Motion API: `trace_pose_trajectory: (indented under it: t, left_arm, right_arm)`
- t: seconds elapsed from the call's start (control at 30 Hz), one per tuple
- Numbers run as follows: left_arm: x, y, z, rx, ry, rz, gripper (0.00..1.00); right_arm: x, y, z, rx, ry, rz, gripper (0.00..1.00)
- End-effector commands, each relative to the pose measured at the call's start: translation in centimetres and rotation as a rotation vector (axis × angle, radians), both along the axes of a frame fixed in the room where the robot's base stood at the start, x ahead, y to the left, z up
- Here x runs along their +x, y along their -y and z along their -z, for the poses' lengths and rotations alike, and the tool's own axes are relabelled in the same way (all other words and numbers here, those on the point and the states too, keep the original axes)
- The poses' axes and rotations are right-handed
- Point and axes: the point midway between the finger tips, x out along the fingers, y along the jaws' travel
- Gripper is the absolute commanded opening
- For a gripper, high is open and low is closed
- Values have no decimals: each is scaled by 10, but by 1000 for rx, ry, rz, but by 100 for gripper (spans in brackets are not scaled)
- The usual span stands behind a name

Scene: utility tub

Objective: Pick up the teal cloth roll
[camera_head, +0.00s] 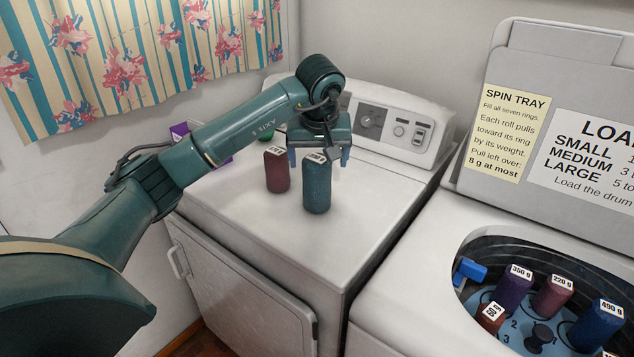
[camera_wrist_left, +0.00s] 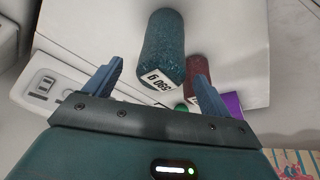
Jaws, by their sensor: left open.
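The teal cloth roll (camera_head: 317,190) stands upright on the white dryer top, with a white weight label at its top end. It also shows in the left wrist view (camera_wrist_left: 164,45), where the label seems to read 390 g. My left gripper (camera_head: 320,158) is open, with its blue fingers apart just behind and above the roll's top. In the left wrist view the roll's labelled end lies between the gripper's fingers (camera_wrist_left: 156,70), closer to the right one. No hold on the roll shows. My right gripper is in neither view.
A dark red roll (camera_head: 277,172) stands close left of the teal one. A purple box (camera_head: 180,131) and a green item are behind. The dryer's control panel (camera_head: 385,122) rises at the back. The open washer tub (camera_head: 462,300) at right holds several labelled rolls. The dryer's front top is clear.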

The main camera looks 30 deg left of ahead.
Motion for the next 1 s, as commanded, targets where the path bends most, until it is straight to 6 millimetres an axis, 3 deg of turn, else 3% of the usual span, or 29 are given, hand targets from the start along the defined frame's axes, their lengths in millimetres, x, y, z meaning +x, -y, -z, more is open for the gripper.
trace_pose_trajectory:
  t: [0.27,0.57,1.0]
  left_arm:
    - [10,-10,37,-2,-4,1,83]
    - [12,-12,42,-1,-2,1,83]
    - [12,-12,42,-1,-2,1,47]
  right_arm:
    - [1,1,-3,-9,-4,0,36]
    - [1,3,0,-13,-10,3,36]
    - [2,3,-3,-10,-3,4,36]
